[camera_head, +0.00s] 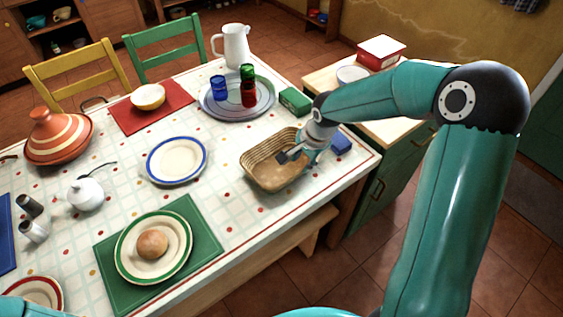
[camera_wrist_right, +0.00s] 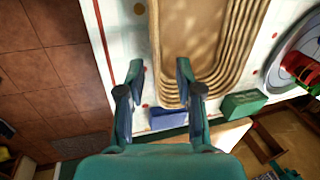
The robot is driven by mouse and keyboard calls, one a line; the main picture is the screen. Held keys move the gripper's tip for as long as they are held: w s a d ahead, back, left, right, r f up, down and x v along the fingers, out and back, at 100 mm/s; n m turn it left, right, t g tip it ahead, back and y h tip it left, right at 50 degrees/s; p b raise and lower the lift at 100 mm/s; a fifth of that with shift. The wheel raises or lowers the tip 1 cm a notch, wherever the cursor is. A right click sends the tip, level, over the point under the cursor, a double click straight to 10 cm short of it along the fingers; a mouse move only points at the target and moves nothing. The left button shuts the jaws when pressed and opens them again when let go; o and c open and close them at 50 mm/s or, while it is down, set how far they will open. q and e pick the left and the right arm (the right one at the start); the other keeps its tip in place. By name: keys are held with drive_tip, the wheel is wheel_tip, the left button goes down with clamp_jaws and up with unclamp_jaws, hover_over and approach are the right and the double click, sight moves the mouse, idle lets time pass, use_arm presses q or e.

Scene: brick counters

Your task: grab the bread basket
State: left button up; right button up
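The bread basket (camera_head: 262,178), an oval tan wicker basket, sits on the right end of the table and looks empty. My right gripper (camera_head: 290,157) is at its right side, and one dark finger shows over the basket's inside. In the right wrist view my right gripper (camera_wrist_right: 158,75) is open. A side wall of the basket (camera_wrist_right: 156,50) runs between the two fingers, with one finger outside and the other over the inside. I cannot tell whether either finger touches it. My left gripper is not in view.
A green box (camera_head: 295,101) and a blue block (camera_head: 341,143) lie near the basket. A tray (camera_head: 210,108) with blue, red and green glasses stands behind it. A blue-rimmed plate (camera_head: 177,160) is to the left, and a bread roll (camera_head: 152,244) on a plate is in front.

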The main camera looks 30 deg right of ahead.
sight(299, 171)
drive_tip(key=x, duration=0.2)
drive_tip(key=shift+w+f, duration=0.1)
drive_tip(key=shift+f, duration=0.3)
drive_tip(key=shift+a+f, duration=0.15)
drive_tip(key=shift+f, duration=0.4)
drive_tip(key=x, duration=0.4)
drive_tip(key=shift+s+a+f+p, duration=0.15)
drive_tip(key=shift+s+p, duration=0.1)
drive_tip(key=shift+p, duration=0.15)
drive_tip(key=shift+c, duration=0.3)
clamp_jaws()
